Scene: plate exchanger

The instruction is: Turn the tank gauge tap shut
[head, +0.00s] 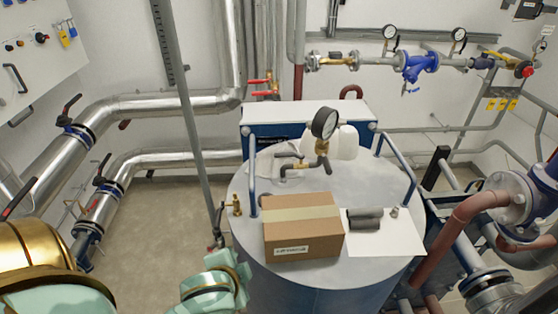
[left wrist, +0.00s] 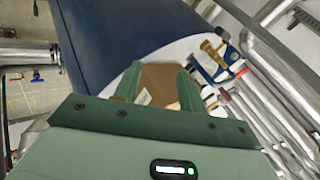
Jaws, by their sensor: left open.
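A round pressure gauge (head: 324,124) with a black rim stands on bent pipework on top of the blue tank (head: 340,185) in the head view. A small tap (head: 299,165) with a brass body sits in this pipework, left of and below the gauge. Its exact handle position is hard to make out. My left gripper (left wrist: 158,76) shows in the left wrist view with its two green fingers apart and nothing held. The cardboard box (left wrist: 158,85) appears between and beyond the fingers. My right gripper is in neither view.
The cardboard box (head: 303,228) stands on the tank top in front of the tap. A white sheet (head: 380,242) with a dark roll (head: 365,218) lies right of it. A blue rail (head: 253,183) and a brass fitting (head: 237,205) stand at the tank's left edge.

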